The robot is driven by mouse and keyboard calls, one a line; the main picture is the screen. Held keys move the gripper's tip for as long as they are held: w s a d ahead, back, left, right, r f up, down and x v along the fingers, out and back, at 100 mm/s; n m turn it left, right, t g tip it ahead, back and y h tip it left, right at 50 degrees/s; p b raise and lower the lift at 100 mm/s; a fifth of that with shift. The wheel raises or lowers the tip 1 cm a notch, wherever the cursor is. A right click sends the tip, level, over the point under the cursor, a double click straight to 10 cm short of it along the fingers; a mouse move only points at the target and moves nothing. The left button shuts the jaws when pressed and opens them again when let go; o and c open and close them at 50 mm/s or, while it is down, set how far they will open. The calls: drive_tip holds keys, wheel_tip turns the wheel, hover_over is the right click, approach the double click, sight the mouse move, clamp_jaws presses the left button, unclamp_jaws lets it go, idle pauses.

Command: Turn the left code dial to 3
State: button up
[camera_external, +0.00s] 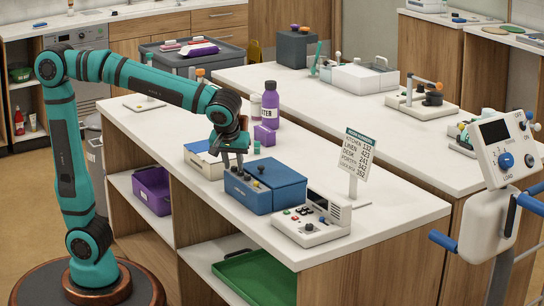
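A blue box (278,192) sits on the white counter, with small dark knobs (261,169) on its top and left part. I take these to be the code dials, but they are too small to read any number. My gripper (231,164) points down at the box's left back corner. Its fingertips are close to the box and partly cover that end. I cannot tell whether they touch a dial or how far apart they are. The left dial cannot be made out clearly.
A code sign (357,155) stands behind the box on the right. A white control panel (310,218) is in front. The counter's right end (405,205) is clear.

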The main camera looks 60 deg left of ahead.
clamp_jaws()
drive_tip(key=shift+m, duration=0.3)
drive_tip(key=m, duration=0.1)
drive_tip(key=m+h, duration=0.1)
drive_tip(key=m, duration=0.1)
drive_tip(key=m+t, duration=0.1)
drive_tip(key=shift+s+a+h, duration=0.15)
drive_tip(key=shift+a+h, duration=0.1)
drive_tip(key=shift+h, duration=0.05)
drive_tip(key=m+h, duration=0.1)
drive_tip(key=m, duration=0.3)
drive_tip(key=m+h, duration=0.1)
drive_tip(key=m, duration=0.1)
drive_tip(key=shift+a+m+h, duration=0.3)
drive_tip(key=shift+m, duration=0.1)
drive_tip(key=m, duration=0.2)
drive_tip(key=m+h, duration=0.1)
drive_tip(key=m, duration=0.1)
drive_tip(key=m+g+h, duration=0.1)
drive_tip(key=m, duration=0.1)
drive_tip(key=shift+a, duration=0.25)
drive_tip(key=m, duration=0.2)
drive_tip(key=m+g, duration=0.1)
drive_tip(key=m, duration=0.1)
drive_tip(key=m+g+h, duration=0.1)
drive_tip(key=m, duration=0.1)
drive_tip(key=shift+w+a+f, duration=0.1)
drive_tip(key=shift+w+a, duration=0.05)
drive_tip(key=shift+w, duration=0.25)
drive_tip(key=shift+m, duration=0.3)
